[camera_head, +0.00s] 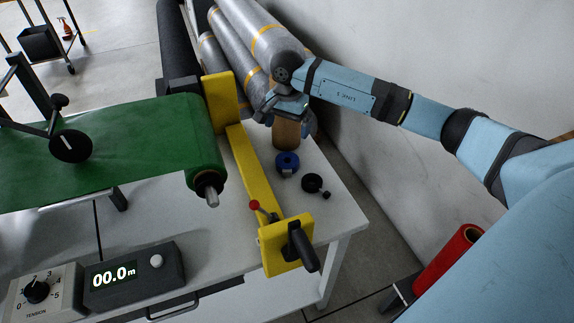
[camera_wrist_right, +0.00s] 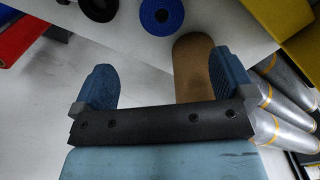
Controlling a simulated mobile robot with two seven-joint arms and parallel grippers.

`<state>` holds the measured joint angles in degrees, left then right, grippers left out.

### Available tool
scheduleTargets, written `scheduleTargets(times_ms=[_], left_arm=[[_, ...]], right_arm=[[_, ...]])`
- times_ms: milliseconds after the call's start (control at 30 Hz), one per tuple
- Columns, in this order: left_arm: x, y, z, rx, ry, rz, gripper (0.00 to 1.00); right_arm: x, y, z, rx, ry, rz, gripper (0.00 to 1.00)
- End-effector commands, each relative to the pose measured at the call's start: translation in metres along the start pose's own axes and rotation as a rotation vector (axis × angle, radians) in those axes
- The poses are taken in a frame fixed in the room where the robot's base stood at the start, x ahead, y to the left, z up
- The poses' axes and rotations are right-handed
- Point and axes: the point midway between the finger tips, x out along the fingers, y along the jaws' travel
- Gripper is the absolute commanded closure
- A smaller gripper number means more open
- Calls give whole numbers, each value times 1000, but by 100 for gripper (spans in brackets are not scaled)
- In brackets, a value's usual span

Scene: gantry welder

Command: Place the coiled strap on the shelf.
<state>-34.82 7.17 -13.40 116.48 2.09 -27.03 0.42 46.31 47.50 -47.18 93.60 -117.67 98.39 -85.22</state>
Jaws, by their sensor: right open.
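A blue coil (camera_head: 287,160), which looks like the coiled strap, rests on the white table (camera_head: 338,205) near its right edge. It also shows at the top of the right wrist view (camera_wrist_right: 163,14). A black coil-like round piece (camera_head: 312,183) lies just right of it. My right gripper (camera_head: 289,119) is open and empty. It is beyond the blue coil in the head view, by the top of a brown cylinder (camera_head: 286,135). In the wrist view its jaws (camera_wrist_right: 162,68) are apart and the cylinder shows near the right finger. I cannot make out a shelf. My left gripper is not in view.
Grey rolls (camera_head: 262,38) with yellow bands are stacked behind the gripper. A yellow bracket (camera_head: 250,165) and green belt (camera_head: 110,150) stand left of the coil. A red roll (camera_head: 448,258) is beyond the table's right edge. A meter box (camera_head: 135,278) sits in front.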

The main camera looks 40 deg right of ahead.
Motion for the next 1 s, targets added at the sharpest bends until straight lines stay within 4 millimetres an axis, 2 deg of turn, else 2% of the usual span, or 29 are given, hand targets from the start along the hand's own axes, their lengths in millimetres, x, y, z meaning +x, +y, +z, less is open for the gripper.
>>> scheduleTargets(times_ms=[167, 400, 733, 1000], left_arm=[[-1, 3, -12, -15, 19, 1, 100], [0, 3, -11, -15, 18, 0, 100], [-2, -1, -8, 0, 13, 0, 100], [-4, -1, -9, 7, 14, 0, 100]], right_arm=[[26, 1, 1, 2, -4, 5, 0], [70, 1, 1, 2, -3, 3, 0], [93, 0, 1, 0, -3, 2, 0], [131, -2, 1, 2, -3, 3, 0]])
